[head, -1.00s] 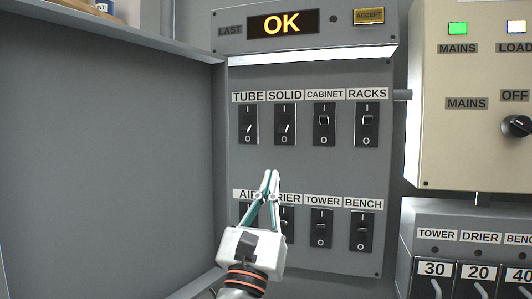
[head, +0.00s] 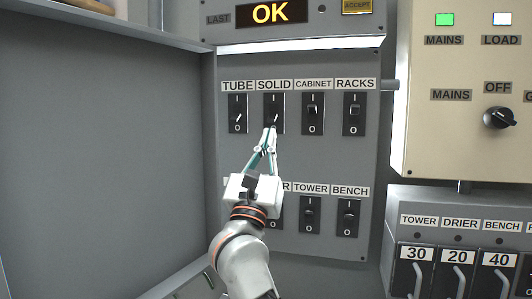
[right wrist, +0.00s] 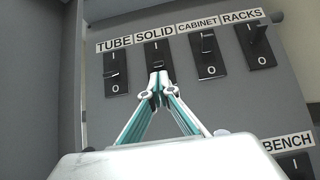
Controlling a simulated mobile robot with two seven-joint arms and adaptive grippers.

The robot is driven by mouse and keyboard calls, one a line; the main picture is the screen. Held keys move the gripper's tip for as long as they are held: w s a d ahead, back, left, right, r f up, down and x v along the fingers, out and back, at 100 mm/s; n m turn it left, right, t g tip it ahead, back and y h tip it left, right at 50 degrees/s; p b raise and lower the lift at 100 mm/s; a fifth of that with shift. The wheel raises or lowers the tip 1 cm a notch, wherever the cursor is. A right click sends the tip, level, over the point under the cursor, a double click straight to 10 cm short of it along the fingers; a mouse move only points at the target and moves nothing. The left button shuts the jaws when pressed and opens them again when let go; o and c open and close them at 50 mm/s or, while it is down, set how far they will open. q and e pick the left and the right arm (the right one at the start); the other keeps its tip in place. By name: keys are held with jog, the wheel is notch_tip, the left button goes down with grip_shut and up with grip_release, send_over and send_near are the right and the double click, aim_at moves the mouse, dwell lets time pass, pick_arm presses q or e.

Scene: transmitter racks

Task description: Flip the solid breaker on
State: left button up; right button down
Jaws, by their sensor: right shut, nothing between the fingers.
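The solid breaker (head: 273,113) is a black rocker in the upper row of the grey panel, under the SOLID label (head: 273,86). Its lever appears down, toward the O. My right gripper (head: 269,131) is shut and empty, its fingertips at the lower end of this breaker. In the right wrist view the fingertips (right wrist: 157,78) overlap the lower part of the solid breaker (right wrist: 156,59) and hide its O mark. I cannot tell whether they touch it. My left gripper is not in view.
The tube breaker (head: 237,114) is close on the left and the cabinet breaker (head: 312,114) on the right. A lower row holds the tower (head: 310,215) and bench (head: 347,218) breakers; my arm covers others. A display (head: 271,13) above reads OK. A beige box (head: 470,150) stands at the right.

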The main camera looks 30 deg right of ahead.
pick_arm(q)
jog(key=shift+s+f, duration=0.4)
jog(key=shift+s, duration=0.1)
pick_arm(e)
jog(key=shift+x, duration=0.8)
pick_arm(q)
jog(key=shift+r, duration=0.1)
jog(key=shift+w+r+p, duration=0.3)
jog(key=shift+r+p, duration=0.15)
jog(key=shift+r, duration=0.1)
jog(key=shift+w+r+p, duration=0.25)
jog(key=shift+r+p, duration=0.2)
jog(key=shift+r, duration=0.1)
pick_arm(e)
jog(key=shift+s+a+r+y, duration=0.1)
jog(key=shift+s+r+y, duration=0.1)
jog(key=shift+y, duration=0.2)
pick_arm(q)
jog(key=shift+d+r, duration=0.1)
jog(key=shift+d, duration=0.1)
pick_arm(e)
jog(key=shift+w+g, duration=0.1)
jog(key=shift+g, duration=0.2)
pick_arm(q)
jog(key=shift+p, duration=0.4)
pick_arm(e)
jog(key=shift+a, duration=0.1)
